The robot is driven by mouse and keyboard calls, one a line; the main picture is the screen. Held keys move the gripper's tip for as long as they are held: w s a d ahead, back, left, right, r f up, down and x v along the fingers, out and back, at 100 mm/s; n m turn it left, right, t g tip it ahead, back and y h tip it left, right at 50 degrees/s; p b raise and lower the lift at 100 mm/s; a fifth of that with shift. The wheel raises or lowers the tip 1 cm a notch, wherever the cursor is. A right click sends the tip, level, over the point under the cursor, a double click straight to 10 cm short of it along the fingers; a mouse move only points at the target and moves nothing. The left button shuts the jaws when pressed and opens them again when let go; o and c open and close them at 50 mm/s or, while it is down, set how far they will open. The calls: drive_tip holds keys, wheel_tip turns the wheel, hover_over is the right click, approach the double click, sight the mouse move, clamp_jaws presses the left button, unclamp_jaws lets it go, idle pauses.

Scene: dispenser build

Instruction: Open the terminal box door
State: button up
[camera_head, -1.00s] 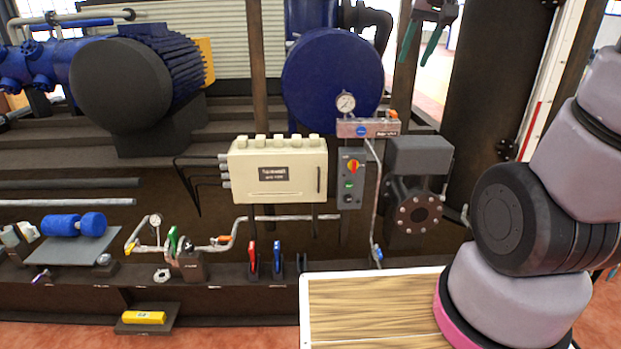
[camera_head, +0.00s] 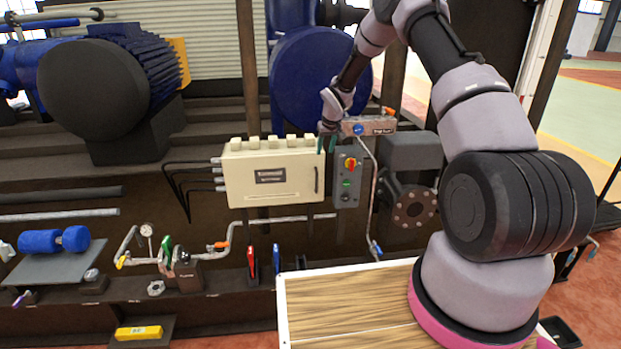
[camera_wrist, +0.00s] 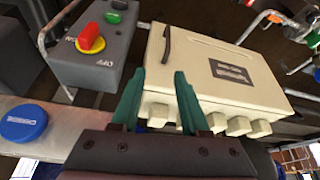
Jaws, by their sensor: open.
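The cream terminal box (camera_head: 250,190) hangs on the frame in the middle of the head view, its door shut. A dark upright handle (camera_head: 316,180) sits near the door's right edge. In the wrist view the terminal box (camera_wrist: 225,75) appears rotated, with its handle (camera_wrist: 166,44) at the upper left of the door. My gripper (camera_head: 327,144) is just above the box's top right corner in the head view. In the wrist view my gripper's green fingers (camera_wrist: 157,95) are apart and empty, pointing towards the handle side of the box, short of the handle.
The grey switch box (camera_head: 347,181) with a red-yellow knob (camera_wrist: 88,36) stands close beside the door's handle side. A manifold with a blue cap (camera_wrist: 24,122) is near my gripper. Cables (camera_head: 190,180) run into the box's left side. Pipes (camera_head: 280,219) pass below it.

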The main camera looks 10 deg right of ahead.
approach(317, 174)
drive_tip(key=f, duration=0.1)
drive_tip(key=x, duration=1)
drive_tip(key=shift+w+f, duration=0.3)
clamp_jaws()
idle(0.9)
